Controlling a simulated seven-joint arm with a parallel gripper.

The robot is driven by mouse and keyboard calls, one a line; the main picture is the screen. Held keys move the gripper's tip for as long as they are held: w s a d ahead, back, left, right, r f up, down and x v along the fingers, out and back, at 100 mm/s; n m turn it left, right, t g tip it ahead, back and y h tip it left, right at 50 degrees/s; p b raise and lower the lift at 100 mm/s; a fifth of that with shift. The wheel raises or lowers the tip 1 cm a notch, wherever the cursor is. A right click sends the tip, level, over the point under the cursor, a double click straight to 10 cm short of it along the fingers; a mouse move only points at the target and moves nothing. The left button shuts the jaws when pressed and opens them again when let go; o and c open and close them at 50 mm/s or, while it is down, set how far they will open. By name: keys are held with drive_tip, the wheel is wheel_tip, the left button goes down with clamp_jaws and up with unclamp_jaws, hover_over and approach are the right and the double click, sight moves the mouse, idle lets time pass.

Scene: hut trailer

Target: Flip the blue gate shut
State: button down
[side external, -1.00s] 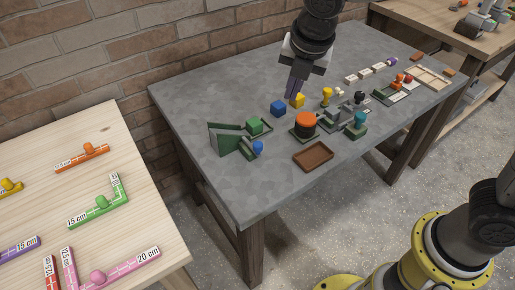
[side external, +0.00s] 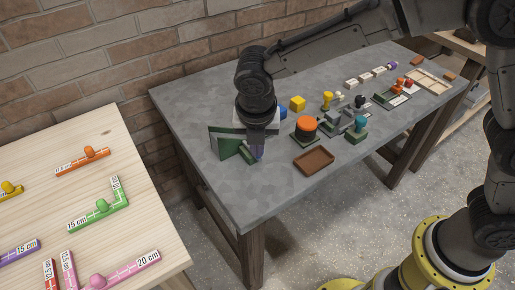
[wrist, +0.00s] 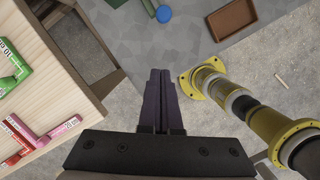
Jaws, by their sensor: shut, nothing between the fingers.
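The blue gate appears to be the low green bar with a round blue knob. In the side view the bar (side external: 247,154) lies beside an upright green panel (side external: 225,143), and my gripper (side external: 257,156) hides the knob. My gripper (wrist: 160,73) is shut and empty, pointing down close to the knob. I cannot tell whether it touches the gate. The green block seen earlier behind the gate is hidden by my wrist.
A brown tray (side external: 314,160) and an orange-topped round piece (side external: 306,127) stand to the right. A wooden table (side external: 130,200) stands left.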

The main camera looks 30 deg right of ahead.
drive_tip(key=x, duration=0.9)
drive_tip(key=shift+d+f, duration=0.15)
drive_tip(key=shift+f, duration=0.2)
drive_tip(key=shift+w+d+r, duration=0.15)
drive_tip(key=shift+w+d, duration=0.2)
drive_tip(key=shift+w, duration=0.2)
drive_tip(key=shift+w+d+r, duration=0.1)
drive_tip(key=shift+w+d, duration=0.25)
drive_tip(key=shift+w, duration=0.2)
drive_tip(key=shift+w+d, duration=0.4)
drive_tip(key=shift+w, duration=0.15)
drive_tip(key=w, duration=0.5)
drive_tip(key=shift+w, duration=0.4)
drive_tip(key=s+a+r, duration=0.3)
drive_tip(key=s+r, duration=0.2)
drive_tip(key=r, duration=0.4)
drive_tip(key=shift+a+r, duration=0.35)
drive_tip(key=shift+a, duration=0.05)
